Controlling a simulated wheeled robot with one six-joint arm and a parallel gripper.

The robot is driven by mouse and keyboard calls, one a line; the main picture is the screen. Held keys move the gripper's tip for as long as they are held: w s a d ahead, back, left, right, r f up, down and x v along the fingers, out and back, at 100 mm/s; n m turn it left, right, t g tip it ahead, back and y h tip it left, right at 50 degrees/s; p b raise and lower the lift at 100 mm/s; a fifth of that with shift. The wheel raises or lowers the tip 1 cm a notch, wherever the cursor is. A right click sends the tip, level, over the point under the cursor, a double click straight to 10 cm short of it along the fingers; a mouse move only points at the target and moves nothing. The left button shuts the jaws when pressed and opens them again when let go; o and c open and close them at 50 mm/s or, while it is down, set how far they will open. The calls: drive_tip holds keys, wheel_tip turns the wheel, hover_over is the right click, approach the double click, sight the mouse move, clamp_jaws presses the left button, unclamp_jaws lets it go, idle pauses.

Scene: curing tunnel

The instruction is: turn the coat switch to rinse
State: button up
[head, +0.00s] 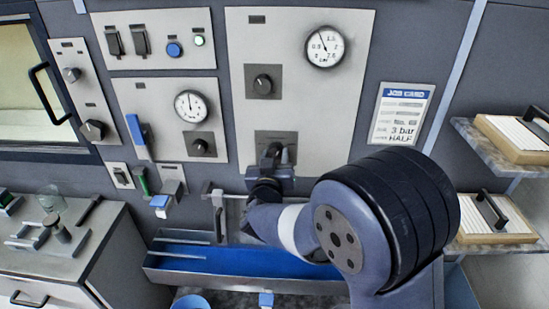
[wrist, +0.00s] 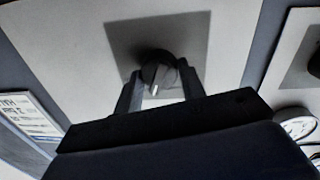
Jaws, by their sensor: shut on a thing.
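A dark rotary switch (wrist: 158,70) sits on a grey square plate (wrist: 190,30) in the wrist view. I take it for the coat switch, but its label is too small to read. A pale mark on its face points to the lower edge of the wrist view. My gripper (wrist: 159,80) has one finger on each side of the knob and is shut on it. In the head view my gripper (head: 271,160) is at the plate (head: 290,138) low on the tall central panel, and it hides most of the knob.
Another knob (head: 263,84) and a gauge (head: 324,46) are above on the same panel. A job card (head: 402,114) hangs to the right. A blue trough (head: 225,259) runs below my arm. A handled tray (head: 497,216) sits on a shelf at the right.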

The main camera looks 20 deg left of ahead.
drive_tip(key=m+b, duration=0.3)
drive_tip(key=b, duration=0.1)
drive_tip(key=shift+f+m, duration=0.1)
drive_tip(key=shift+m, duration=0.2)
drive_tip(key=m+b, duration=0.3)
drive_tip(key=m, duration=0.1)
drive_tip(key=shift+m+g, duration=0.4)
drive_tip(key=shift+c, duration=0.2)
drive_tip(key=shift+o, duration=0.2)
drive_tip(key=shift+r+b, duration=0.2)
drive_tip(key=shift+b, duration=0.1)
drive_tip(key=shift+c, duration=0.2)
drive_tip(key=o, duration=1)
drive_tip(key=shift+s, duration=0.1)
